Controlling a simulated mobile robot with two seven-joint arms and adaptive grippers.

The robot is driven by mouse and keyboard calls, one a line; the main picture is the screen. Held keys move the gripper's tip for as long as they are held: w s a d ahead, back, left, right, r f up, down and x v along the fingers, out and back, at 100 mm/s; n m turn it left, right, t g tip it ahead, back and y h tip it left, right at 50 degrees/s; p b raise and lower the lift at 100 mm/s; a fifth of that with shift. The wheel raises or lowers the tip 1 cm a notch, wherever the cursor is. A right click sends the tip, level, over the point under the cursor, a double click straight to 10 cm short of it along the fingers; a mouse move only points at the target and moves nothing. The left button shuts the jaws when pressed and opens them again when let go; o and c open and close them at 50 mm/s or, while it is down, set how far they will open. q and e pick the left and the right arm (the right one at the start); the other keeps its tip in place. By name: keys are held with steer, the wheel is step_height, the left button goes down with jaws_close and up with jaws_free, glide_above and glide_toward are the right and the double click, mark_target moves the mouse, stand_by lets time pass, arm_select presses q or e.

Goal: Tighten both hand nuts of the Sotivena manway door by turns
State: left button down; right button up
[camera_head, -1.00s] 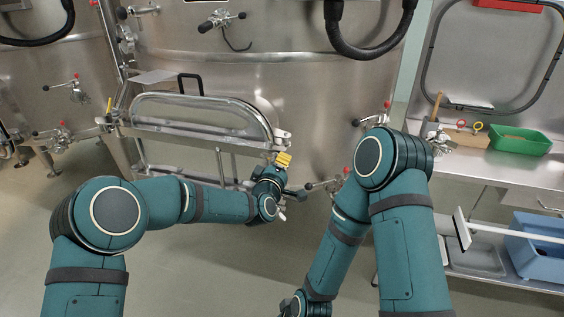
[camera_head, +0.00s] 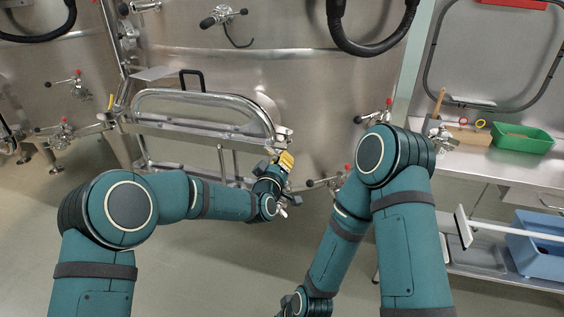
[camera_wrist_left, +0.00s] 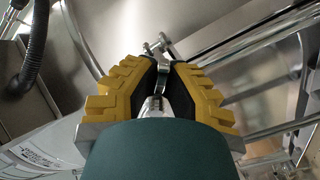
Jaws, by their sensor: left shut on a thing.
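The steel manway door (camera_head: 200,104), with a black handle on top, sits at the front of the large vat. My left gripper (camera_head: 286,160) is at the door's lower right end, its yellow pads tilted. In the left wrist view its fingers (camera_wrist_left: 161,85) are shut on a small metal piece (camera_wrist_left: 160,78), likely a hand nut, largely hidden between the pads. The second hand nut cannot be made out clearly. My right arm hangs at the right of the head view; its fingers do not show.
Valves with red-tipped levers (camera_head: 326,182) stick out from the vat close right of my left gripper. A steel bench at the right holds a green bin (camera_head: 522,138). A blue crate (camera_head: 535,245) sits below. The floor in front is clear.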

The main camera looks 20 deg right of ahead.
arm_select(q)
steer(key=shift+r, duration=0.1)
steer(key=c, duration=1)
jaws_free()
steer(key=shift+w, duration=0.1)
steer(key=v, duration=1.2)
steer(key=shift+a, duration=0.1)
steer(key=s+a+f+m+g+y, duration=0.15)
steer(key=s+a+f+g, duration=0.25)
steer(key=a+f, duration=0.5)
steer(key=s+a+f+n+g+y, duration=0.1)
steer(key=s+a+f+g+y, duration=0.4)
steer(key=f, duration=0.6)
steer(key=s+a+f+g, duration=0.1)
steer(key=s+a+f, duration=0.1)
steer(key=s+a, duration=0.1)
steer(key=s+a+f+g, duration=0.1)
steer(key=s+a+f, duration=0.2)
steer(key=s, duration=0.3)
steer(key=s+a+f+g, duration=0.2)
steer(key=s+a, duration=0.2)
steer(key=s, duration=0.1)
steer(key=shift+s+a+f+m, duration=0.25)
steer(key=shift+f+m, duration=0.1)
steer(key=shift+f, duration=0.05)
